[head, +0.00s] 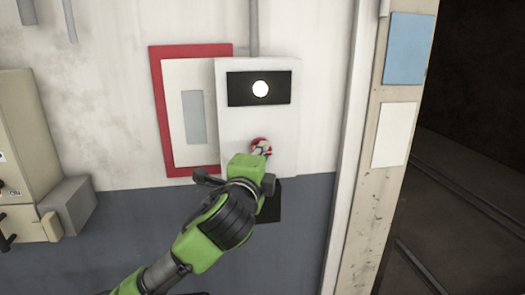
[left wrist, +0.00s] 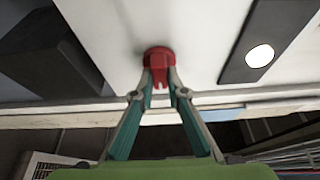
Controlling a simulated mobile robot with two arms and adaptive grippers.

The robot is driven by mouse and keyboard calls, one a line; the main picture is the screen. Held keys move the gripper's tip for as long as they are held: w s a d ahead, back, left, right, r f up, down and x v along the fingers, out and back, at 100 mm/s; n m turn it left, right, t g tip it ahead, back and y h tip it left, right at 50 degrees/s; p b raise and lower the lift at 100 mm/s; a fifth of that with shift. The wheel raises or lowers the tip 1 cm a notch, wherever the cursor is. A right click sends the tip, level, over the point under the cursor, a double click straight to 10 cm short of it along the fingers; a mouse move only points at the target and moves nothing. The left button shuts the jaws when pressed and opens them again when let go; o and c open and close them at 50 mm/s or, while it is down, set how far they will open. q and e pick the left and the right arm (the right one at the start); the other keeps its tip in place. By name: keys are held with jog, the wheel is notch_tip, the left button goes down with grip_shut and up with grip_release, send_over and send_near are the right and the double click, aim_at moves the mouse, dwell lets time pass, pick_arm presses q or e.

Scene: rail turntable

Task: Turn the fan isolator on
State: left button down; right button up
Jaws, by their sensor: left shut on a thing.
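The fan isolator is a white wall box (head: 230,135) with a black panel (head: 240,90) and a bright round white light (head: 260,89) on it. Its red rotary knob (head: 261,142) is low on the front, partly hidden by my left gripper (head: 260,152). In the left wrist view the red knob (left wrist: 158,56) sits on the white face, with the fingers of my left gripper (left wrist: 160,84) shut on its protruding red grip, one on each side. The lit light (left wrist: 260,56) shows at the right there. My right gripper is in neither view.
A red-framed white sign (head: 157,110) is on the wall just left of the box. A black block (head: 270,208) is below the box. A beige cabinet (head: 28,130) stands at the far left. A door frame (head: 345,200) and dark opening (head: 470,150) are at the right.

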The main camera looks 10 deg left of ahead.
pick_arm(q)
jog(key=c, duration=2)
grip_release()
jog(key=s, duration=1.2)
